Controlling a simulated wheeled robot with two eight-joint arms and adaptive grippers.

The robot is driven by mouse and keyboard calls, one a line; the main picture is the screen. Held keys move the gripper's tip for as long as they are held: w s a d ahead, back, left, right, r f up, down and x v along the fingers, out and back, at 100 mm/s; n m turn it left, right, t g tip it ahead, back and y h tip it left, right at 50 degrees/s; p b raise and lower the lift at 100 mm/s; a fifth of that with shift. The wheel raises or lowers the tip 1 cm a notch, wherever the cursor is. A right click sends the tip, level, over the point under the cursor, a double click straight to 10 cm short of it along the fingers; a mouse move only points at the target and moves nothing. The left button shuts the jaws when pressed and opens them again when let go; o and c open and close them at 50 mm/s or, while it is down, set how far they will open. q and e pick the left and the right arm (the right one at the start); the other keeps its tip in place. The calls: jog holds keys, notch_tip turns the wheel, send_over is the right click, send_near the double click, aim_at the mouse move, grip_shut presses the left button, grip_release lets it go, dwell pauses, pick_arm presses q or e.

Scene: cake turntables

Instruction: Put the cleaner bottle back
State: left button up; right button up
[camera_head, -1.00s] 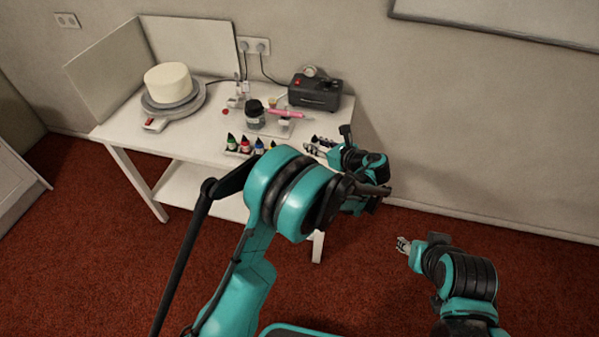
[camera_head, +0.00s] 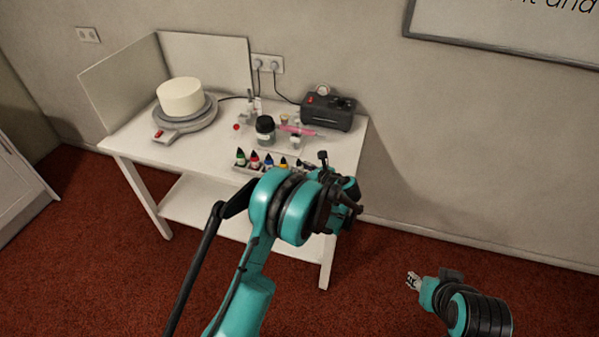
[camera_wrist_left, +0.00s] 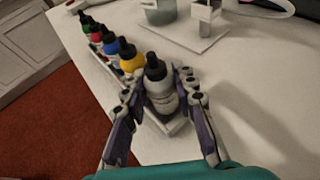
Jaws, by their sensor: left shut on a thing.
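The cleaner bottle (camera_wrist_left: 161,92), pale with a black dropper cap, stands upright between my left gripper's fingers in the left wrist view. My left gripper (camera_wrist_left: 159,80) is shut on it from both sides. The bottle is at the near end of a row of colour bottles, over the end of the white rack (camera_wrist_left: 174,128); whether its base rests on the rack I cannot tell. In the head view my left arm hides most of that gripper. My right gripper (camera_head: 413,281) is low over the carpet, away from the table, too small to read.
Green, red, blue and yellow bottles (camera_wrist_left: 131,58) stand in the rack beside the held one. Behind are a dark-lidded jar (camera_head: 265,130), a pink airbrush (camera_head: 298,130) and a black compressor (camera_head: 328,112). A cake (camera_head: 181,97) sits on a turntable (camera_head: 186,122). The table's right front is clear.

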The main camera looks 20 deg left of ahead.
pick_arm(q)
jog(key=shift+f, duration=0.1)
jog(key=shift+f, duration=0.15)
jog(key=o, duration=0.8)
